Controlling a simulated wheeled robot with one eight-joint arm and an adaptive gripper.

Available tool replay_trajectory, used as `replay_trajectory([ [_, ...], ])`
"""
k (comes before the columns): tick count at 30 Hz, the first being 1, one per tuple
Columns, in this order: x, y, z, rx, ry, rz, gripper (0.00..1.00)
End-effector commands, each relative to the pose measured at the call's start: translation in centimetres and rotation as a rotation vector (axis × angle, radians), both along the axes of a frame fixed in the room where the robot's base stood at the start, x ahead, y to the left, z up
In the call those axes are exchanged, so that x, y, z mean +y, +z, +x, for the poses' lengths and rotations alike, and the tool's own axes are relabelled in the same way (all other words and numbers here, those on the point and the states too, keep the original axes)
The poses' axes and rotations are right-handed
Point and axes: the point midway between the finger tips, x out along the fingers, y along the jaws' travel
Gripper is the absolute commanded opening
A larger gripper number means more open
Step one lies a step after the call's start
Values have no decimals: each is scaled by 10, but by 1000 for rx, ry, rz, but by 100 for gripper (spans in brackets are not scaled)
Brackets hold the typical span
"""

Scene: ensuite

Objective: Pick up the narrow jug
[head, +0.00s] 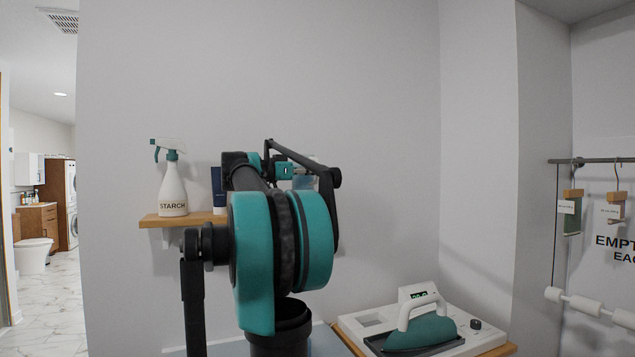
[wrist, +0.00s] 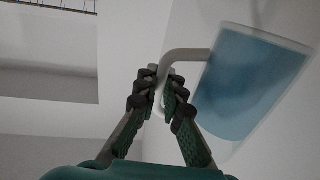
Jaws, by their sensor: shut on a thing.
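The narrow jug (wrist: 245,90) is at the right in the wrist view. It has pale translucent walls, a blue inside and a light handle (wrist: 187,54). My gripper (wrist: 162,88) is shut on the handle, with a finger on either side of it. The jug looks tilted in this view. In the head view only a small bluish part of the jug (head: 303,182) shows behind my arm. My gripper is mostly hidden there. I cannot tell whether the jug touches the shelf.
A wooden wall shelf (head: 180,220) holds a white starch spray bottle (head: 172,190) and a dark blue packet or tube (head: 217,188), close left of my arm. An iron (head: 421,333) rests on a white station at lower right. A rail with hanging tags (head: 600,161) is far right.

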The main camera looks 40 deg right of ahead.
Motion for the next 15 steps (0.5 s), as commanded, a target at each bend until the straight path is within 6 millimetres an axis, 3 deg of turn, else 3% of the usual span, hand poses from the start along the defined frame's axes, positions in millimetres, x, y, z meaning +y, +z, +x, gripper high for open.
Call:
replay_trajectory([
  [15, 0, 60, 0, 0, 0, -1, 0],
])
